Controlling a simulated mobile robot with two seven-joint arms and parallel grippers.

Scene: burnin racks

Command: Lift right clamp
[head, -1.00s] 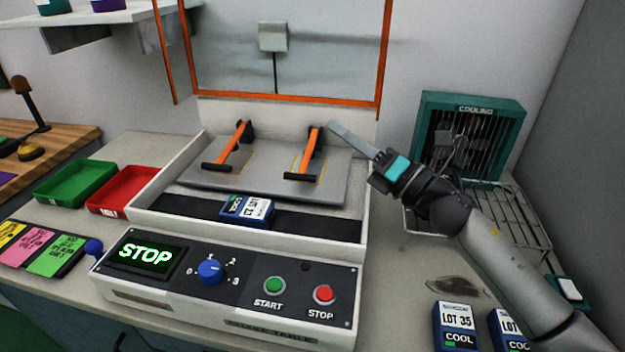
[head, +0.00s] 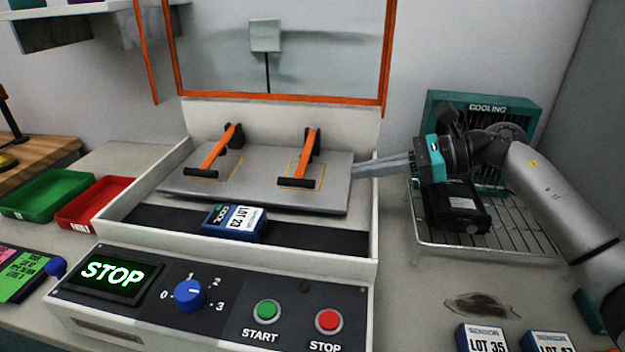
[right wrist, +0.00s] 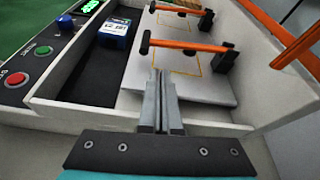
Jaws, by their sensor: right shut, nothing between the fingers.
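The right clamp (head: 304,160) has an orange lever and a black crossbar, lowered over a yellow outline on the grey plate (head: 330,190). It also shows in the right wrist view (right wrist: 190,45), ahead of my fingers. The left clamp (head: 222,152) looks the same, and its far end appears in the wrist view (right wrist: 182,11). My right gripper (head: 357,170) is shut and empty, its fingers pointing left at the plate's right edge, apart from the right clamp's bar. My left gripper is not in view.
A blue LOT 23 unit (head: 235,222) lies on the dark strip before the plate. The front panel (head: 225,305) has a dial, buttons and a STOP display. An orange-framed clear guard (head: 278,97) stands raised behind. A COOLING unit and wire rack (head: 440,242) stand right.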

